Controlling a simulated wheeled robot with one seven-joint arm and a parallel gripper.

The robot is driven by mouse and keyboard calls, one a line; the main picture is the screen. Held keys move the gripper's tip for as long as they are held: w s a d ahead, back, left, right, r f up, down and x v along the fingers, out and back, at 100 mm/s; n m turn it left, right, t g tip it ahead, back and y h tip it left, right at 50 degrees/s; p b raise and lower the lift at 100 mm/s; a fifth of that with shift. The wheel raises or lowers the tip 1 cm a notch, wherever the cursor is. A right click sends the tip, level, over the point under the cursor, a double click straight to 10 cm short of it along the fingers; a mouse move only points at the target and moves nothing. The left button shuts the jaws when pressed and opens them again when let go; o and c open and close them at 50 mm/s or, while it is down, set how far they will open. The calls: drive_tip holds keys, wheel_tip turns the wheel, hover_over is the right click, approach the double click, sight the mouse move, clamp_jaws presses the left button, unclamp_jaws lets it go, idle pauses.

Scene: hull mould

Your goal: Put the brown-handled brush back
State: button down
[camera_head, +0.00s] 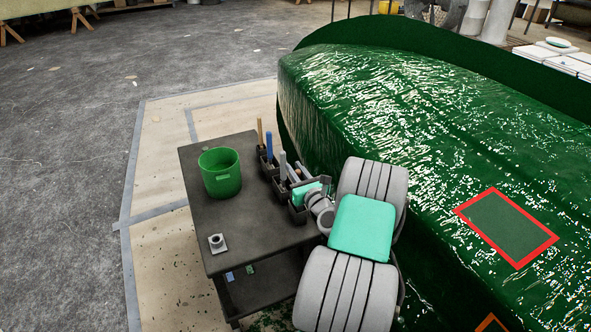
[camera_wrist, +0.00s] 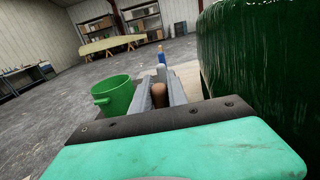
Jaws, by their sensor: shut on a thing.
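My gripper (camera_wrist: 160,82) is shut on a brown handle (camera_wrist: 158,96), which shows between the two grey fingers in the wrist view. I take it for the brown-handled brush; its bristles are hidden. In the head view my gripper (camera_head: 290,170) is at the right edge of the dark cart (camera_head: 225,240), over the row of black holders (camera_head: 279,187). The held handle is hard to make out there. I cannot tell whether the brush is inside a holder or above it.
A blue handle (camera_head: 269,145) and a tan handle (camera_head: 260,131) stand upright in the far holders. The glossy green hull (camera_head: 430,130) rises close on the right, with a red-framed patch (camera_head: 505,227).

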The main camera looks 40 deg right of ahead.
drive_tip(key=shift+f+b, duration=0.45)
drive_tip(key=shift+f, duration=0.15)
drive_tip(key=c, duration=1.2)
unclamp_jaws()
